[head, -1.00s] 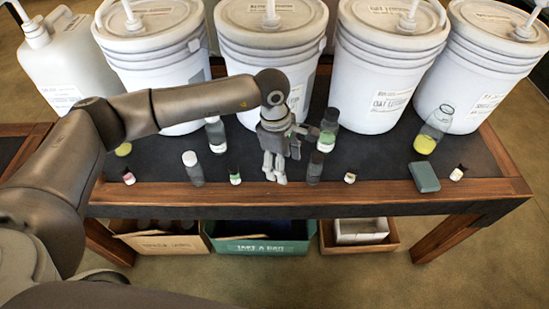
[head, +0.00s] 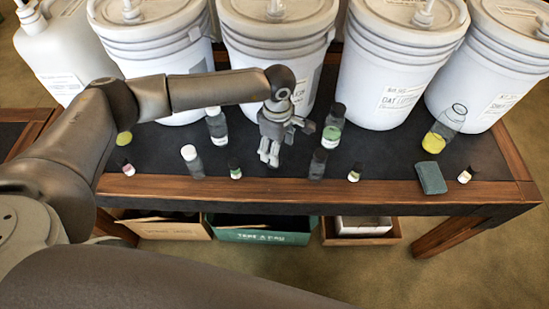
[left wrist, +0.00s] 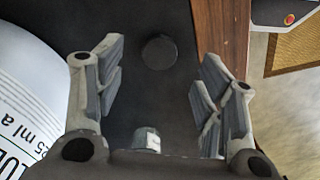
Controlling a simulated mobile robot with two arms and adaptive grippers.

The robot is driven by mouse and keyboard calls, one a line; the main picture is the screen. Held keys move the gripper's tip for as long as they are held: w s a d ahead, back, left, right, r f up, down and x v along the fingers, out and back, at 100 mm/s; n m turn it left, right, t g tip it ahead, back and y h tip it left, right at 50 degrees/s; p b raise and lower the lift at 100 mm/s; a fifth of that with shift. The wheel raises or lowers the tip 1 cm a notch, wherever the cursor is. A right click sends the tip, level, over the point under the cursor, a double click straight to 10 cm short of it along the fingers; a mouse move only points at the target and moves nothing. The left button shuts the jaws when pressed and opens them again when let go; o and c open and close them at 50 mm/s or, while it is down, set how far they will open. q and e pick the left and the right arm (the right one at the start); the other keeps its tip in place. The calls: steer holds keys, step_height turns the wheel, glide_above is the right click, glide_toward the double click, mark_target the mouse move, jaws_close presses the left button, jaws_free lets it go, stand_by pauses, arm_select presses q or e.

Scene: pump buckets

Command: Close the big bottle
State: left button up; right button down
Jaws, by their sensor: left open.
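My left gripper (head: 269,155) is open and empty. It points down over the middle of the dark tabletop, left of a dark-capped bottle (head: 318,163). A larger bottle with a black cap and pale green label (head: 332,132) stands upright behind that one. Another large bottle (head: 216,128) stands left of the gripper. My right gripper is not in view.
White pump buckets (head: 397,75) line the back. A white-capped bottle (head: 192,162), small bottles (head: 235,171) and a teal block (head: 431,178) stand near the wooden front edge (head: 290,193). Boxes (head: 262,232) sit below.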

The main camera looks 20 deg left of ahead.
arm_select(q)
steer(key=shift+f, duration=0.4)
step_height(320, 180, down, 4)
steer(key=shift+a+f+p, duration=0.15)
steer(key=shift+f+p, duration=0.1)
steer(key=shift+p, duration=0.65)
steer(key=shift+f, duration=0.25)
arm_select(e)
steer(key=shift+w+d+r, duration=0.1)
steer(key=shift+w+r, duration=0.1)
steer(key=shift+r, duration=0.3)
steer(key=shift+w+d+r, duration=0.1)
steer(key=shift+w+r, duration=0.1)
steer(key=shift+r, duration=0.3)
arm_select(q)
steer(key=c, duration=0.7)
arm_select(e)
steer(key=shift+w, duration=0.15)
